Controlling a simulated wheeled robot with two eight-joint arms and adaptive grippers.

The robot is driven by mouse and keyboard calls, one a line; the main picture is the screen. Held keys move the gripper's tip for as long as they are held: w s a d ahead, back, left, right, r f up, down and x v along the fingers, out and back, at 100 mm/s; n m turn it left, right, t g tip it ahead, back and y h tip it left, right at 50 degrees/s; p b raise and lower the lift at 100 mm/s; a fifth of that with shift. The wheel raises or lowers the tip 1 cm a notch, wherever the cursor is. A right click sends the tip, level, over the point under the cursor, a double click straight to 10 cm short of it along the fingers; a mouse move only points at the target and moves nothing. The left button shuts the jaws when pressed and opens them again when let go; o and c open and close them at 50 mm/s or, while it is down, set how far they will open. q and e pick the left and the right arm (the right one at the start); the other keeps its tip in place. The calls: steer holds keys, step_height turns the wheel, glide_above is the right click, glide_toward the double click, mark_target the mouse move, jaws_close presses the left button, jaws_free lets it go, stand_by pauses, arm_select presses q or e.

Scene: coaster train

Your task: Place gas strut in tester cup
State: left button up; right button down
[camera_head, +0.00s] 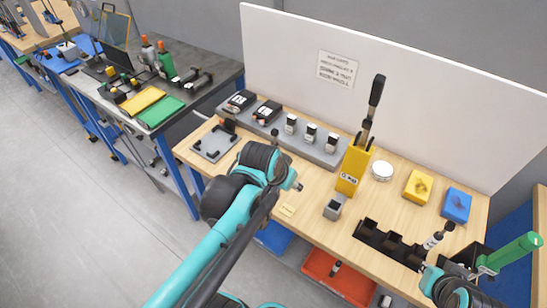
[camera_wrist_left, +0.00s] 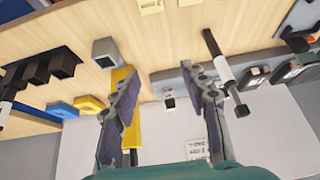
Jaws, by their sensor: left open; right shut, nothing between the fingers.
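A gas strut (camera_wrist_left: 223,72), with a black body, white band and thin black-ended rod, shows in the left wrist view beside the right-hand finger. I cannot tell whether it touches that finger. My left gripper (camera_wrist_left: 165,105) is open over the table; in the head view its own arm mostly hides it. A grey square cup (camera_head: 332,208) stands open-topped at mid-table, also in the left wrist view (camera_wrist_left: 105,52). Another black-and-white strut (camera_head: 437,237) stands at the black rack (camera_head: 372,240). My right gripper (camera_head: 482,268) is shut and empty near the front right.
A yellow block (camera_head: 350,172) with a black lever stands behind the cup. A grey rail (camera_head: 318,150) with several small blocks runs along the back. Yellow (camera_head: 418,187) and blue (camera_head: 456,205) blocks and a green cylinder (camera_head: 515,252) are at right. A white board (camera_head: 430,110) closes the back.

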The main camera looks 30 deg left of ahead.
arm_select(q)
steer(key=w+a+f+m+g+h+p, duration=0.1)
steer(key=w+a+f+m+g+p, duration=0.1)
steer(key=w+a+p, duration=0.75)
steer(key=w+f+b, duration=0.1)
steer(key=f, duration=0.1)
steer(key=w+a+f+b, duration=0.1)
steer(key=f+b, duration=0.1)
steer(key=w+a+f+b, duration=0.1)
steer(key=f+b, duration=0.1)
steer(key=shift+w+f, duration=0.15)
steer(key=shift+w, duration=0.25)
steer(key=shift+c, duration=0.9)
jaws_close()
